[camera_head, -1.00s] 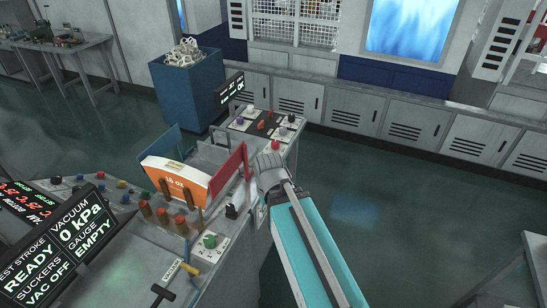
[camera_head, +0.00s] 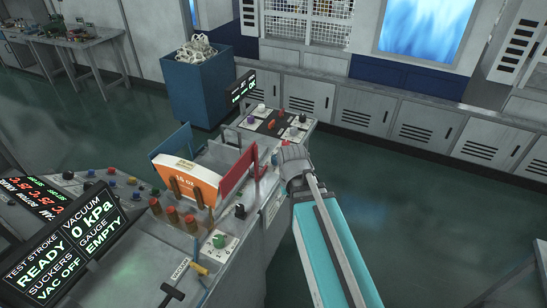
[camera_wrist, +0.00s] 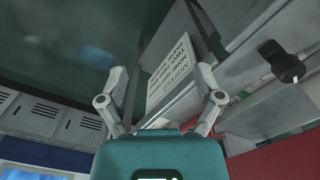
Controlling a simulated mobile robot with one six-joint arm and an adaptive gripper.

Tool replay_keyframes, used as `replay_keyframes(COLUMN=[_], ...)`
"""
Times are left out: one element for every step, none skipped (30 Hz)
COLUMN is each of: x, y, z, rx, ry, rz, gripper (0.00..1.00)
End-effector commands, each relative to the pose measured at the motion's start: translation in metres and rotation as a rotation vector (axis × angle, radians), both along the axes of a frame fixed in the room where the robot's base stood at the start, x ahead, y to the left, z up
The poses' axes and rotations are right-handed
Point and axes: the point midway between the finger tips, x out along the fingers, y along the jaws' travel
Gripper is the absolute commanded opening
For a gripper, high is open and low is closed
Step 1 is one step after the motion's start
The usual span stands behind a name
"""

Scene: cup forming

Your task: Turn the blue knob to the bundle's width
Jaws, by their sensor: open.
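The bundle (camera_head: 187,182), a white and orange stack marked 16 oz, stands between a blue plate (camera_head: 172,150) and a red plate (camera_head: 237,173). A small blue-violet knob (camera_head: 250,120) sits on the dark panel beyond the bundle; I cannot tell whether it is the task's blue knob.
A black knob (camera_wrist: 282,62) shows at the right of the wrist view. A green knob (camera_head: 220,241) and several orange-topped posts (camera_head: 172,214) stand near the bundle. A blue bin (camera_head: 198,90) is behind the machine. The floor (camera_head: 400,200) on the right is clear.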

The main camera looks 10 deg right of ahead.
Motion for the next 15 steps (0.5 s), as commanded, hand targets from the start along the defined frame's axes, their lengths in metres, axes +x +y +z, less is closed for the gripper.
replay_keyframes(x=[0.021,0.03,0.044,0.056,0.068,0.084,0.098,0.111,0.129,0.142,0.155,0.172,0.184,0.196,0.21], y=[0.0,-0.003,-0.007,-0.008,-0.008,-0.008,-0.008,-0.008,-0.008,-0.008,-0.008,-0.008,-0.008,-0.008,-0.008], z=[0.009,0.013,0.018,0.022,0.026,0.032,0.036,0.041,0.047,0.051,0.056,0.061,0.065,0.069,0.073], rx=[0.0,0.0,0.0,0.0,0.0,0.0,0.0,0.0,0.001,0.001,0.001,0.001,0.001,0.001,0.001], ry=[0.0,0.0,0.0,0.0,0.0,0.0,0.0,0.0,0.0,0.0,0.0,0.0,0.0,0.0,0.0], rz=[-0.015,-0.026,-0.045,-0.059,-0.072,-0.092,-0.106,-0.122,-0.143,-0.159,-0.175,-0.196,-0.212,-0.226,-0.245], gripper=[0.85,0.85,0.85,0.85,0.85,0.85,0.85,0.85,0.85,0.85,0.85,0.85,0.85,0.85,0.85])
